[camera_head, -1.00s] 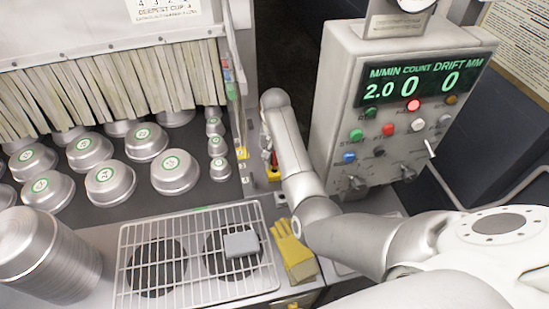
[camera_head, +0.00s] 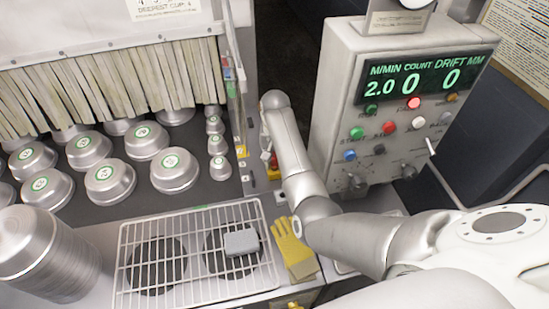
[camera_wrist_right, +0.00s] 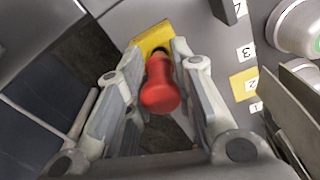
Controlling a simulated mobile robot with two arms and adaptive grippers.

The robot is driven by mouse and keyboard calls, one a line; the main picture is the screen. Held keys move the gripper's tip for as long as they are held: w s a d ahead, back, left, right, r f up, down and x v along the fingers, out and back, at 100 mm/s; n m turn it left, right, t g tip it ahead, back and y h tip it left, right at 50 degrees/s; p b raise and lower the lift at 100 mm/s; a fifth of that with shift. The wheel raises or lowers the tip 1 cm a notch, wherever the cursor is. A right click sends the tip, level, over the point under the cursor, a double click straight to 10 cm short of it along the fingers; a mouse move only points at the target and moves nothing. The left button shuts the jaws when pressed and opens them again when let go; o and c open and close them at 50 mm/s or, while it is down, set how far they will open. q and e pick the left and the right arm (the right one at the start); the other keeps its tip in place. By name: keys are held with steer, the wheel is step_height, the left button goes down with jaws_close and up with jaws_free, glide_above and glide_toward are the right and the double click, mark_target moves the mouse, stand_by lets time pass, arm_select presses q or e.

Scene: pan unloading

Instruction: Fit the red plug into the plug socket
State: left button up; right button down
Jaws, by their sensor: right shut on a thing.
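The red plug (camera_wrist_right: 160,88) is between the fingers of my right gripper (camera_wrist_right: 158,60), which is shut on it. Its round red end faces the wrist camera. Its far end points at the yellow plug socket (camera_wrist_right: 150,37) and meets or overlaps a dark spot there. I cannot tell how far it is in. In the head view the yellow socket (camera_head: 274,174) shows beside the conveyor edge, just below my right gripper (camera_head: 267,157). The plug is mostly hidden there. My left gripper is not in view.
Metal pans (camera_head: 105,180) stand on the dark conveyor at the left, with small cups (camera_head: 215,145) near its edge. A control box (camera_head: 400,110) stands close to the right of my arm. A wire rack (camera_head: 190,282) and yellow gloves (camera_head: 292,248) lie in front.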

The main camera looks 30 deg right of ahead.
steer(key=shift+f+b, duration=0.3)
steer(key=shift+f, duration=0.75)
stand_by(0.4)
steer(key=c, duration=1.2)
jaws_free()
steer(key=shift+o, duration=0.2)
steer(key=shift+r, duration=0.1)
steer(key=r, duration=1.2)
steer(key=shift+s+a, duration=0.1)
steer(key=shift+s, duration=0.15)
steer(key=shift+f, duration=0.15)
